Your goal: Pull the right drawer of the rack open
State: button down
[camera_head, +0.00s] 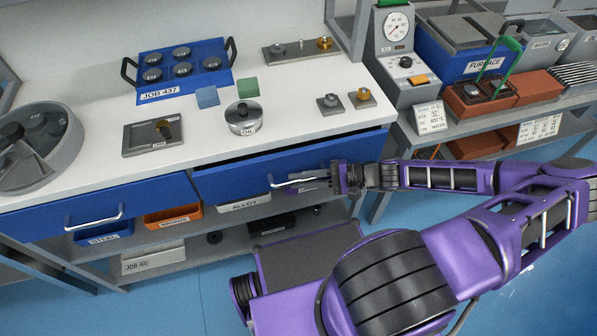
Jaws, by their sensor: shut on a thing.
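The rack is a white-topped bench (290,140) with two blue drawers under its top. The right drawer (235,183) stands partly out, with a dark gap showing above its front. My gripper (328,180) is at the right drawer's silver handle (290,183) and is shut on it. My gripper's fingers are small here and partly hide the handle's right end. The left drawer (150,205) is closed, with its own silver handle (93,218) free.
Labelled bins, including an orange one (173,217), sit on the shelf below the drawers. An oil pot (243,118) and a blue JOB 437 tray (180,70) stand on the bench top. A furnace (465,50) is on the right bench. Blue floor (190,310) shows in front.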

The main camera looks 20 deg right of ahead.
jog(key=s+p, duration=0.3)
jog(key=s, duration=1.8)
jog(key=shift+s, duration=0.35)
jog(key=c, duration=0.8)
grip_release()
jog(key=shift+c, duration=0.2)
jog(key=v, duration=1.7)
jog(key=shift+d+p, duration=0.15)
jog(key=shift+p, duration=0.25)
jog(key=shift+s+r, duration=0.1)
jog(key=shift+r, duration=0.05)
